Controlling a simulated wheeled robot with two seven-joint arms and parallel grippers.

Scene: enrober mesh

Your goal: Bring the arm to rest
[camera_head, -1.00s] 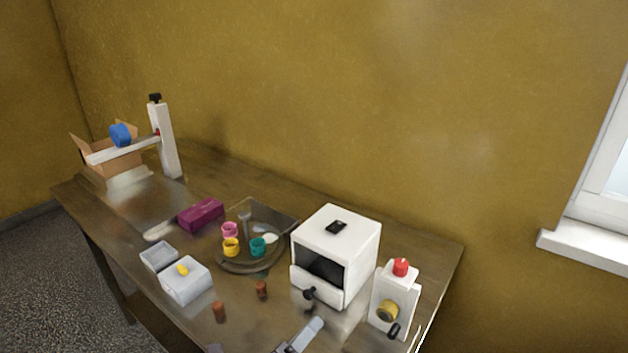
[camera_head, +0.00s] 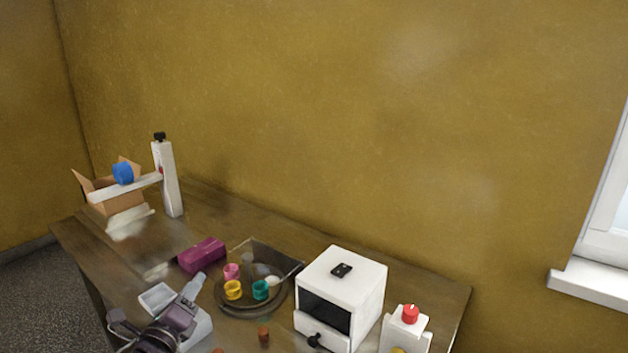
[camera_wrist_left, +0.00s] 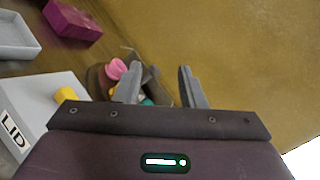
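My left gripper (camera_head: 194,286) is in the lower left of the head view, above the front of the table. In the left wrist view its two fingers (camera_wrist_left: 160,84) stand apart with nothing held between them. The gripper partly covers a white box whose LID label (camera_wrist_left: 14,136) and yellow knob (camera_wrist_left: 65,96) show in the left wrist view. My right gripper is not in view.
On the table (camera_head: 215,222) stand a grey open tray (camera_head: 155,297), a purple block (camera_head: 202,254), pink, yellow and teal cups (camera_head: 260,290) on a dark tray, a white machine (camera_head: 345,275), and a red-buttoned unit (camera_head: 410,314). A cardboard box (camera_head: 120,200) stands far left.

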